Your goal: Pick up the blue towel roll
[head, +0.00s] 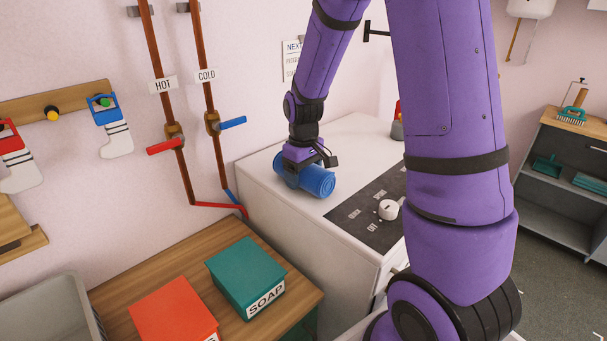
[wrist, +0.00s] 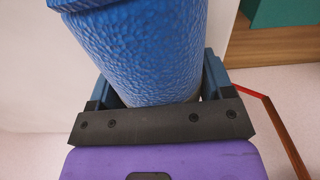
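The blue towel roll (head: 317,181) lies on its side on top of the white machine, with its round end facing right and toward the head camera. My gripper (head: 300,168) comes down on it from above, near its left part. In the wrist view the textured blue roll (wrist: 140,45) fills the space between the two fingers (wrist: 158,88), one on each side and seemingly touching it. The gripper looks shut on the roll. The fingertips are mostly hidden by the roll. I cannot tell whether the roll is raised off the surface.
The white machine (head: 262,184) has a dark panel with a knob (head: 388,209). A wooden counter (head: 165,262) holds a teal soap box (head: 245,275) and a red box (head: 172,312). Hot and cold pipes (head: 160,70) run down the wall. A red-topped bottle (head: 397,125) stands at the machine's back.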

